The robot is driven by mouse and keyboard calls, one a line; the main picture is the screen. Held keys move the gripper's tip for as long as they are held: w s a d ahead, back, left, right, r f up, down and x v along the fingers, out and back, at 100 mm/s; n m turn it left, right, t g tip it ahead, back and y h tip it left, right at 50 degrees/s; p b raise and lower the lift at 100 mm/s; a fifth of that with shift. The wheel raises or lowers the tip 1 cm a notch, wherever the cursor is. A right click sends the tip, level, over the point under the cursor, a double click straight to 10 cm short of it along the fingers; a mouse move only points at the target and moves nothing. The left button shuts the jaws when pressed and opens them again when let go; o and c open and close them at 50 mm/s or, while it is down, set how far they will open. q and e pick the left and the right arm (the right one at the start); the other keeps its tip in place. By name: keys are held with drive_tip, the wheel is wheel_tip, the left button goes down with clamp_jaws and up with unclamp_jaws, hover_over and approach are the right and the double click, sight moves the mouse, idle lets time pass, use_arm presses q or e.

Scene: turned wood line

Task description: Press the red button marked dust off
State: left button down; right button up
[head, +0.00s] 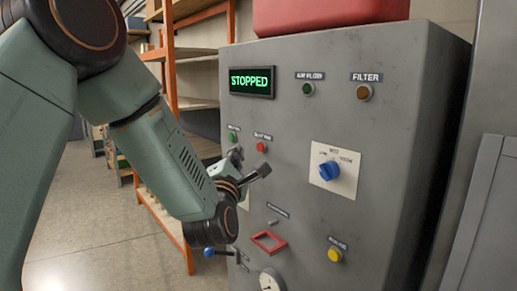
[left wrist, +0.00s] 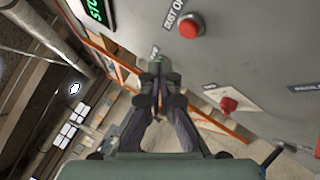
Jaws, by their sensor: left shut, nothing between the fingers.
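The red button (head: 262,147) sits on the grey machine's front panel, with a small label above it too blurred to read in the head view. In the left wrist view the red button (left wrist: 190,27) is at the top, beside a label reading "DUST OF", its end cut off. My left gripper (head: 259,172) is just below the button in the head view, apart from it. Its fingers (left wrist: 158,66) are shut and empty, left of and below the button in the left wrist view. My right gripper is not in view.
A green button (head: 233,137) is left of the red one. A display (head: 252,81) reads "STOPPED". A blue knob (head: 329,170), a yellow button (head: 335,255) and a red frame (head: 269,241) are on the panel. A red knob (left wrist: 229,104) shows below the button in the wrist view.

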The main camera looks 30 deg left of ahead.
use_arm(q)
drive_tip(key=shift+s+a, duration=0.3)
drive_tip(key=shift+s, duration=0.5)
drive_tip(key=s+d+f+m+g+h+b, duration=0.1)
drive_tip(key=s+d+f+m+g+h, duration=0.15)
drive_tip(key=f+m, duration=0.6)
drive_tip(key=s+d+f+m+g+h+b, duration=0.15)
drive_tip(key=d+f+m+g, duration=0.35)
drive_tip(key=f, duration=0.6)
drive_tip(key=s+d+f+m+g+h, duration=0.1)
drive_tip(key=s+d+f+m+h, duration=0.15)
drive_tip(key=f+m, duration=0.6)
drive_tip(key=s+d+f+m+g+b, duration=0.1)
drive_tip(key=s+f+m+g, duration=0.1)
drive_tip(key=s+f, duration=0.7)
drive_tip(key=s+d+f+m+g+h+b, duration=0.1)
drive_tip(key=s+f+m+g+b, duration=0.1)
drive_tip(key=s+f+g, duration=0.3)
drive_tip(key=s+d+f+m+g+b, duration=0.1)
drive_tip(key=s+f+m+g+b, duration=0.1)
drive_tip(key=s+f, duration=1)
drive_tip(key=s+g, duration=0.1)
drive_tip(key=s, duration=0.4)
drive_tip(key=shift+s+d+f, duration=0.2)
drive_tip(key=shift+s+f, duration=0.1)
